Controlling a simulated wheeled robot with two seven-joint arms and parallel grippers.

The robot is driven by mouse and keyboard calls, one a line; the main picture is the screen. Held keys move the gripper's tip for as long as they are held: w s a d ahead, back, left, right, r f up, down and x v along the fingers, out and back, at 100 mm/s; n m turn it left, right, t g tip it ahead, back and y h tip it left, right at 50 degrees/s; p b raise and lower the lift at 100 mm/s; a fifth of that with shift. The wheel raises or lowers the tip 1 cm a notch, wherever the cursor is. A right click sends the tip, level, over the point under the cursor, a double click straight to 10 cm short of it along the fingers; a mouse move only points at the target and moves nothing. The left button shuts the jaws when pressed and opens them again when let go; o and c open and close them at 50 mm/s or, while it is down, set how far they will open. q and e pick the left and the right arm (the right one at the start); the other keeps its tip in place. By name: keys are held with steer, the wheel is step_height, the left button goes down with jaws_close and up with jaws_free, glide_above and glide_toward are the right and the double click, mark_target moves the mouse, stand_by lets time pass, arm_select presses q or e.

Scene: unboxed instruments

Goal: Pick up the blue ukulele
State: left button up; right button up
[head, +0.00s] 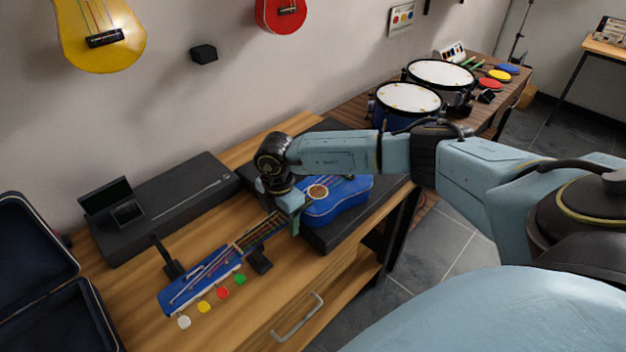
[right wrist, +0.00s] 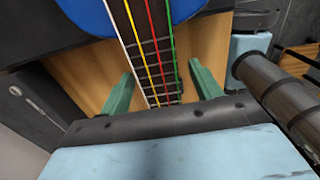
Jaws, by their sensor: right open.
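The blue ukulele (head: 338,201) lies on the wooden table, its body on a black board and its headstock (head: 200,280) toward the front left, with coloured tuning pegs. Its neck runs over a small black support. My right gripper (head: 288,217) is over the neck near the body, pointing down. In the right wrist view, its two green fingers (right wrist: 155,90) are open, one on each side of the neck (right wrist: 150,60) with its coloured strings. I cannot tell whether they touch it. My left gripper is not in view.
A black case (head: 40,270) stands open at the left edge. A long dark box (head: 165,205) lies at the table's back. Drums (head: 408,98) stand on another table at the back right. Yellow (head: 100,30) and red (head: 280,14) instruments hang on the wall.

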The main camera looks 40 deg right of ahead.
steer(key=shift+f, duration=0.25)
steer(key=shift+r, duration=0.1)
steer(key=c, duration=1.1)
